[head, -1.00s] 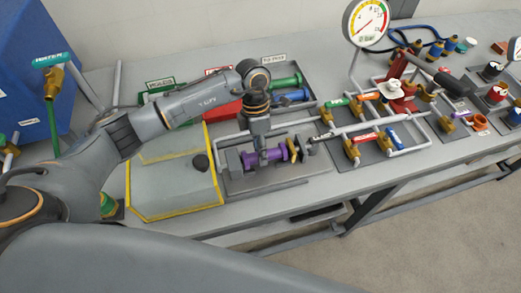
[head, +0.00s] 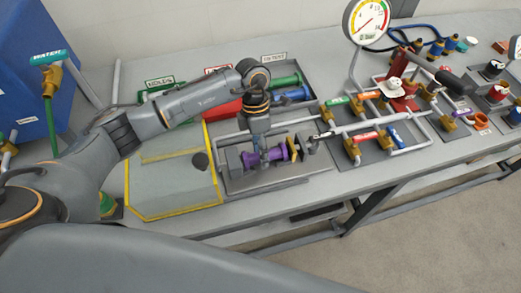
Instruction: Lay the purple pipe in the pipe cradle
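The purple pipe (head: 276,154) lies roughly level between the grey end blocks of the pipe cradle (head: 234,160), on a grey plate near the front of the bench. I cannot tell whether it is fully seated. My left gripper (head: 261,151) points down from above at the middle of the pipe. Its fingers are at the pipe and partly hide it. They are too small and dark to tell whether they are open or shut on it. My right gripper is not in view.
A yellow-edged grey box (head: 172,180) stands left of the cradle. A green pipe (head: 286,82) and a blue pipe (head: 292,95) lie behind. Valve piping with coloured handles (head: 366,136) stands close on the right. The bench's front strip is clear.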

